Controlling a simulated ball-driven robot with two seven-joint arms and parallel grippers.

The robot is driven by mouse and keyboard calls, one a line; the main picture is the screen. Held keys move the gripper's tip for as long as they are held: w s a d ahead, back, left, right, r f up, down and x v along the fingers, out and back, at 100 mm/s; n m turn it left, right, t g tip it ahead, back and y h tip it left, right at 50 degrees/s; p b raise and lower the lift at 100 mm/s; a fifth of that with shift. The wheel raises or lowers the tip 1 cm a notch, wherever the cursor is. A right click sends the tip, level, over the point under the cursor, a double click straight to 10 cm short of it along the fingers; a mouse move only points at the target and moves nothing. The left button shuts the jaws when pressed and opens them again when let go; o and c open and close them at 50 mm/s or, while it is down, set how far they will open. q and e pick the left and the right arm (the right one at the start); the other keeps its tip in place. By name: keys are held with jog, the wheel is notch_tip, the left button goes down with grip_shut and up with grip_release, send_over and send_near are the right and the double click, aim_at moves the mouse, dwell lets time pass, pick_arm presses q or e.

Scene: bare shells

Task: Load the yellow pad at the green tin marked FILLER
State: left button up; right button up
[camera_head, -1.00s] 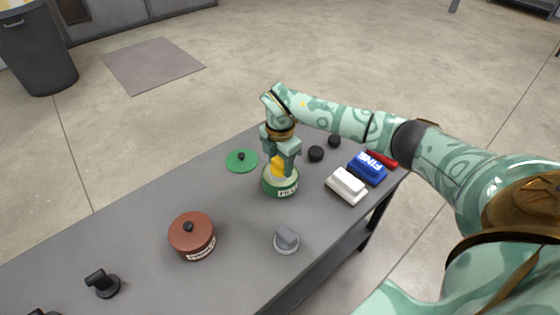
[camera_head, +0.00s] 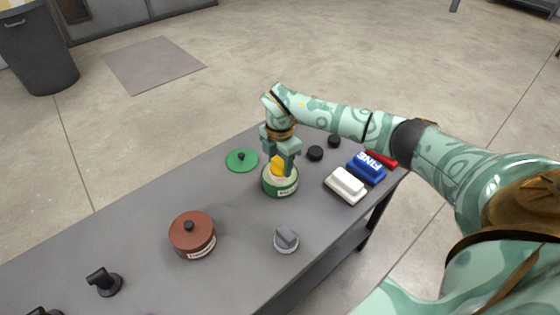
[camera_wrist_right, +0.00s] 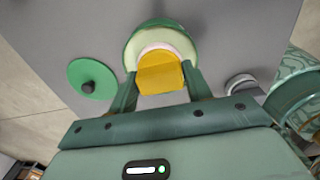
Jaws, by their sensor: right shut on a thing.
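The green tin (camera_head: 270,188) stands open on the grey bench, with a label on its front that is too small to read now. My right gripper (camera_head: 281,166) points down over it, shut on the yellow pad (camera_head: 277,167). In the right wrist view the yellow pad (camera_wrist_right: 160,75) sits between the two fingers at the mouth of the green tin (camera_wrist_right: 150,28). A pale pink surface shows inside the rim. I cannot tell whether the pad touches it. My left gripper is not in view.
A green lid (camera_head: 241,160) lies left of the tin. A lidded brown tin (camera_head: 191,236) and a grey knobbed piece (camera_head: 286,238) stand nearer. White (camera_head: 345,186), blue (camera_head: 366,167) and red (camera_head: 381,157) blocks lie right. Black round pieces (camera_head: 315,153) stand behind. Bench is clear between.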

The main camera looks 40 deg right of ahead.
aim_at(280, 161)
dwell(0.3)
